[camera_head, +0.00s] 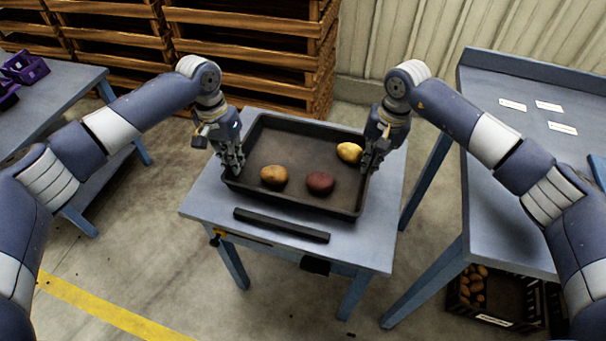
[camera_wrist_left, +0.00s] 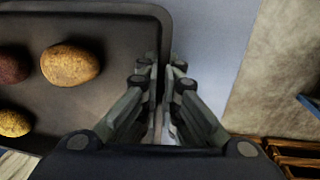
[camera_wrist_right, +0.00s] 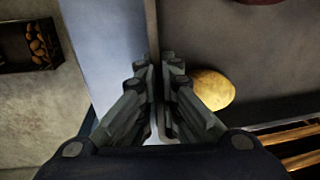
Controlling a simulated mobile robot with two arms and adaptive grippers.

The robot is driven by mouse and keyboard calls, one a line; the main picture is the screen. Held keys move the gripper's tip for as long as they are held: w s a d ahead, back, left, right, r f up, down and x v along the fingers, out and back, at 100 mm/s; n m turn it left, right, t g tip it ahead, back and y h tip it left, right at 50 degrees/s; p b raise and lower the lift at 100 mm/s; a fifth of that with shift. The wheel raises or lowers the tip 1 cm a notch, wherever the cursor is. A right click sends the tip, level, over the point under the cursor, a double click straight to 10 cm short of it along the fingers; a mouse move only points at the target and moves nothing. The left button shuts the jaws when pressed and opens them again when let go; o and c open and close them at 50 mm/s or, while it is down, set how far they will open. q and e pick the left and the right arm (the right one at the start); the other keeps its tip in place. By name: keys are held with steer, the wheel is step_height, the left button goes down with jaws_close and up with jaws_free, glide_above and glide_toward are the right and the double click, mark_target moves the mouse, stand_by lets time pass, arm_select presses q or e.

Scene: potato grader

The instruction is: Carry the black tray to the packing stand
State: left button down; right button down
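The black tray (camera_head: 290,133) lies flat on a small blue-grey table (camera_head: 385,228). Two yellow-brown potatoes (camera_head: 273,176) (camera_head: 349,152) and one dark red potato (camera_head: 320,183) lie in it. My left gripper (camera_head: 232,166) is at the tray's left wall; in the left wrist view its fingers (camera_wrist_left: 164,68) are close together with the wall between them. My right gripper (camera_head: 372,166) is at the right wall; in the right wrist view its fingers (camera_wrist_right: 158,66) close on that wall. No label tells me which table is the packing stand.
A larger blue table (camera_head: 500,85) with white labels stands at the right, above a dark crate of potatoes (camera_head: 495,318). Another table (camera_head: 60,92) at the left carries purple items (camera_head: 24,68). Wooden crates (camera_head: 245,60) stand behind. A black bar (camera_head: 281,225) lies before the tray.

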arm_select(q)
steer(key=shift+a+f, duration=0.15)
steer(key=shift+f, duration=0.2)
arm_select(e)
steer(key=shift+d+f, duration=0.15)
steer(key=shift+f, duration=0.2)
arm_select(q)
steer(key=c, duration=1.9)
jaws_free()
steer(key=shift+r, duration=0.15)
arm_select(e)
steer(key=c, duration=1.9)
jaws_free()
steer(key=shift+r, duration=0.15)
arm_select(q)
steer(key=shift+o, duration=0.5)
arm_select(e)
steer(key=shift+o, duration=0.5)
steer(key=shift+r, duration=0.1)
